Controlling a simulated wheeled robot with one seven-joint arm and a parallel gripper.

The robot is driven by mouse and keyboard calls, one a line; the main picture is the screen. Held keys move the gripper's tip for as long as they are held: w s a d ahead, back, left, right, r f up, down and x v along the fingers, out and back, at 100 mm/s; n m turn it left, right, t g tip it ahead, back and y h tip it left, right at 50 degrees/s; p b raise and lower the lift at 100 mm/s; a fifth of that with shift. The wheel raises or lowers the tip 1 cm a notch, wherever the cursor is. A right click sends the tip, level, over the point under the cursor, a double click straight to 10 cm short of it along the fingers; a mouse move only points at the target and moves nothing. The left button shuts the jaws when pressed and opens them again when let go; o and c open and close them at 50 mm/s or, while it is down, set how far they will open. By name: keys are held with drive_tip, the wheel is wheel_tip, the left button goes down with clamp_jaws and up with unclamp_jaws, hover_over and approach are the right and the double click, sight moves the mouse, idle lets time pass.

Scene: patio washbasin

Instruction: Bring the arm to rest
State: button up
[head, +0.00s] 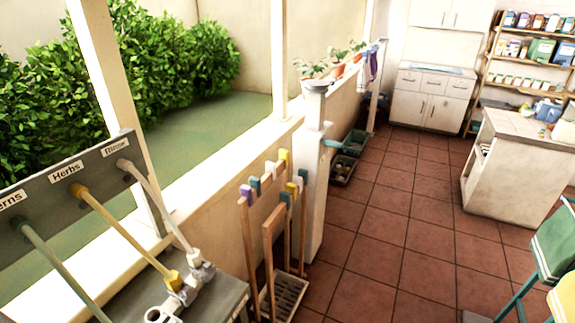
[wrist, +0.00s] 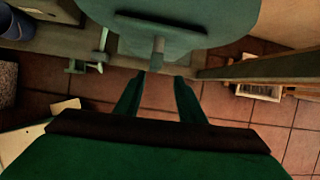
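My gripper (wrist: 161,82) shows in the wrist view, with two dark green fingers reaching up from a brown bar. The fingertips are apart, with only tiled floor visible between them, so it is open and empty. The gripper and arm are not in the head view, so the arm's overall pose cannot be seen.
The head view shows labelled hoses on a panel (head: 70,178), a tool rack (head: 290,292) and a pillar (head: 313,170) on the left. Red tiled floor (head: 385,225) lies clear between.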

drive_tip(key=s+d+r+n+t+h, duration=0.1)
drive_tip(key=s+d+r+n+t, duration=0.15)
drive_tip(key=d, duration=0.45)
drive_tip(key=s+d+r+n+t, duration=0.2)
drive_tip(key=s+d+r+n, duration=0.15)
drive_tip(key=d, duration=0.25)
drive_tip(key=s+d+r+n+t+h, duration=0.1)
drive_tip(key=s+d+r+n+t, duration=0.1)
drive_tip(key=d+n, duration=0.35)
drive_tip(key=s+d+r+n+t, duration=0.1)
drive_tip(key=s+r+n+t, duration=0.1)
drive_tip(key=r, duration=0.7)
drive_tip(key=s+d+r+n+t+h, duration=0.1)
drive_tip(key=s+d+r+n+t, duration=0.1)
drive_tip(key=s+r+n, duration=0.3)
drive_tip(key=s+d+r+n+t+h, duration=0.1)
drive_tip(key=s+r, duration=0.5)
drive_tip(key=r, duration=0.7)
drive_tip(key=shift+d+n+t, duration=0.5)
drive_tip(key=shift+n+t, duration=0.45)
drive_tip(key=shift+n, duration=0.3)
